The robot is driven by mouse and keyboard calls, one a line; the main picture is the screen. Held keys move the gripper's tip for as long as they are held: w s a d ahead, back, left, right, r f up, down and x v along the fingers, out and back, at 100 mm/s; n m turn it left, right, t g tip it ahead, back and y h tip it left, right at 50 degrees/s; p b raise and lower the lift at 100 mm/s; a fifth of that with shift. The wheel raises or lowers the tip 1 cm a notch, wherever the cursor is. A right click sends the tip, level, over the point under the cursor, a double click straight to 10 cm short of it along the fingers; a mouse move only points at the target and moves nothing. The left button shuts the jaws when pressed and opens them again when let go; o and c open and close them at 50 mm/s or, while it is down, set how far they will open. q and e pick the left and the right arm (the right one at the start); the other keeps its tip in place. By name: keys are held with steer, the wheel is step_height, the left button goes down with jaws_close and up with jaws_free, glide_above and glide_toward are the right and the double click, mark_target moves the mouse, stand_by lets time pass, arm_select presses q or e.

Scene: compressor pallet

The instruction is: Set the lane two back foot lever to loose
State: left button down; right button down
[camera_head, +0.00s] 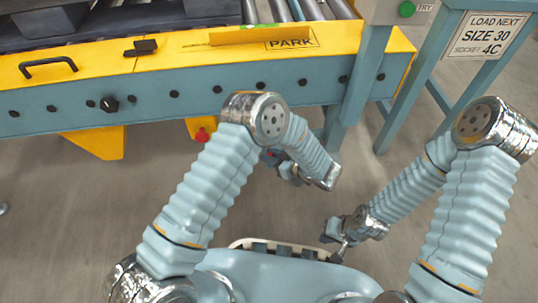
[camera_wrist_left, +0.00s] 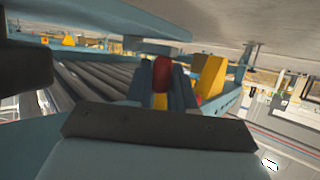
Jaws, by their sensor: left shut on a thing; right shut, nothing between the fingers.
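My left gripper (camera_head: 272,157) is low in front of the conveyor's blue side, partly hidden by my left forearm. In the left wrist view its two fingers (camera_wrist_left: 161,88) are shut on a red knob (camera_wrist_left: 161,75), apparently a lever's end. Only a speck of red shows at this gripper in the head view. Another red knob (camera_head: 202,135) hangs under a yellow bracket (camera_head: 198,125) to the left. The lever's setting and lane cannot be read. My right gripper (camera_head: 335,232) is shut and empty, low at right, away from the conveyor.
The conveyor's blue side panel (camera_head: 150,105) has several black knobs and a yellow top edge with a PARK label (camera_head: 291,42). A yellow wedge (camera_head: 97,143) hangs below at left. A blue post (camera_head: 365,75) and a sign stand (camera_head: 482,33) are at right. Floor in front is clear.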

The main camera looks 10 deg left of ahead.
arm_select(q)
steer(key=shift+w+a+r, duration=0.1)
steer(key=shift+w, duration=0.2)
steer(key=c, duration=1)
jaws_free()
steer(key=shift+s, duration=0.1)
